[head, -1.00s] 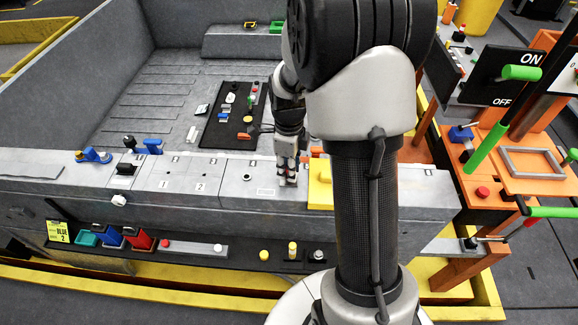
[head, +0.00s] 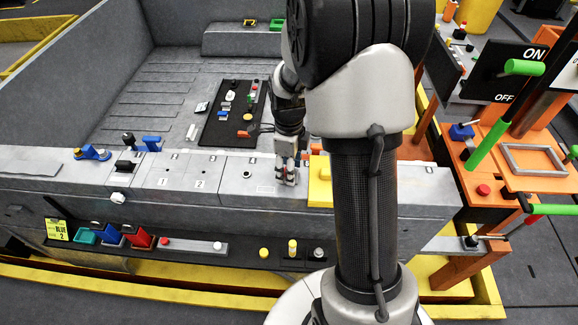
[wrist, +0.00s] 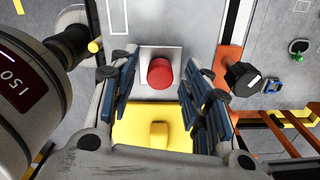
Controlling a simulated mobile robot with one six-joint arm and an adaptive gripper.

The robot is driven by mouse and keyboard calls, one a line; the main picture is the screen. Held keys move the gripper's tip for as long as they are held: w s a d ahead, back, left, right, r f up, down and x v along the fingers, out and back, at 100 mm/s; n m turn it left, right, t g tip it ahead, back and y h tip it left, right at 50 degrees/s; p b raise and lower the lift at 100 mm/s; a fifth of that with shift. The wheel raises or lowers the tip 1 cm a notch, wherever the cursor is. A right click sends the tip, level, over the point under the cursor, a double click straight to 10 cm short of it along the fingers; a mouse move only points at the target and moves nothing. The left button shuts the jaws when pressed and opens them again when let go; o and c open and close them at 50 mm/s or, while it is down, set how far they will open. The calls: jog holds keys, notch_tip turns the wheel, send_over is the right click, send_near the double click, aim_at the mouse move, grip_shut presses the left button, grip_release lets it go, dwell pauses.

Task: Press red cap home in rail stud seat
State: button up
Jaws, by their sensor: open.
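The red cap (wrist: 160,74) sits upright on a light square plate (wrist: 142,80) in the wrist view. It hides the stud, and I cannot tell how far down it is seated. My gripper (wrist: 160,88) is open, with its blue-padded fingers to the left and right of the cap and a gap on each side. In the head view my gripper (head: 287,172) points down over the grey rail (head: 225,190), just left of a yellow block. The cap is too small to make out clearly there.
The yellow block (head: 321,187) is close beside the plate; it also shows in the wrist view (wrist: 152,134). A black mat (head: 222,128) with small parts lies behind the rail. The rail top left of my gripper has free room.

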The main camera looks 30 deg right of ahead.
notch_tip(320, 180, up, 12)
dwell(0.6)
